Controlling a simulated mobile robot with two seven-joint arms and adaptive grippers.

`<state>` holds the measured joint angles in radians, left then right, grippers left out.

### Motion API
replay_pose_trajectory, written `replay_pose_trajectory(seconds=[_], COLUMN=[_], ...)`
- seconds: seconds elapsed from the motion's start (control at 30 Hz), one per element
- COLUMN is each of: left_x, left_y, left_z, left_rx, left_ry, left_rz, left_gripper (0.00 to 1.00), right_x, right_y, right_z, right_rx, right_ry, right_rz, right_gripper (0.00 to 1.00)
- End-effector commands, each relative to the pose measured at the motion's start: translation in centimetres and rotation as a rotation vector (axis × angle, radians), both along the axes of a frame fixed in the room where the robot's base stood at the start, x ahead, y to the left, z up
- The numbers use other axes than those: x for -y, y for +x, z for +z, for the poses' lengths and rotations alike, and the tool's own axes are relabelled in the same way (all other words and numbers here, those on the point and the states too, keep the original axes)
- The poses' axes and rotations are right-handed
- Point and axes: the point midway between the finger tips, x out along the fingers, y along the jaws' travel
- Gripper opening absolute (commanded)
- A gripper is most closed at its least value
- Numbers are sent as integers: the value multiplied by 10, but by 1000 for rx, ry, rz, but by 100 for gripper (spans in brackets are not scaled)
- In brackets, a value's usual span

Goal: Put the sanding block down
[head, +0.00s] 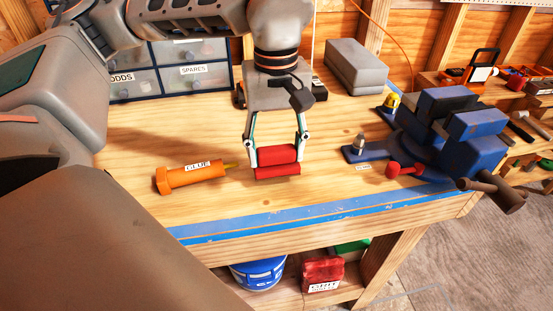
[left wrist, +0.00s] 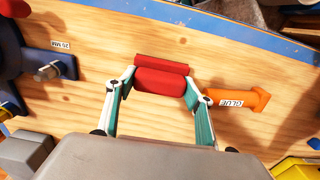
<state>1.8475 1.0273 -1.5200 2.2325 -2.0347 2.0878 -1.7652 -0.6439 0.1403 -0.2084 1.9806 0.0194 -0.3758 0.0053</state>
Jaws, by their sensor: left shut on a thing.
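A red block (head: 277,171), which I take to be the sanding block, is between the fingertips of my left gripper (head: 277,153). The fingers are shut on its two ends. The block is over the bare wooden bench top (head: 320,195), a little behind the blue front edge. It is on the bench or just above it; I cannot tell which. In the left wrist view the red block (left wrist: 161,78) also sits between the fingertips of the left gripper (left wrist: 159,82). My right gripper is not in view.
An orange glue tube (head: 195,175) lies left of the block. A blue vise (head: 455,135) with a red knob (head: 393,169) stands to the right. Labelled drawers (head: 188,87) and a grey box (head: 356,65) are behind. Blue tape (head: 300,213) runs along the front edge.

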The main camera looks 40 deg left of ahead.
Motion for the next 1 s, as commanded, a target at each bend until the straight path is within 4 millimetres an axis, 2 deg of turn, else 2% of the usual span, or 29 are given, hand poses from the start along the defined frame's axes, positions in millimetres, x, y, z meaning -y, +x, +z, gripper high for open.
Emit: replay_pose_trajectory(seconds=[0.03, 0.17, 0.57, 0.6, 0.63, 1.0], left_x=[0, 0, 0, 0, 0, 0], left_y=[0, -1, 0, 0, 0, 0], left_z=[-11, -26, -29, -29, -28, -26], left_rx=[-6, -4, -1, -1, 0, 0], left_ry=[1, 0, 0, -1, 0, 0], left_rz=[1, 0, 0, 0, 0, 1], left_gripper=[29, 29, 29, 62, 69, 69], right_x=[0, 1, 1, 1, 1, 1], right_y=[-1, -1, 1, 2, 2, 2], right_z=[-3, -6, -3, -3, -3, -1], right_rx=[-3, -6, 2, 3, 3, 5], right_ry=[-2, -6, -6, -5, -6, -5], right_rz=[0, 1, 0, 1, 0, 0], right_gripper=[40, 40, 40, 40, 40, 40])
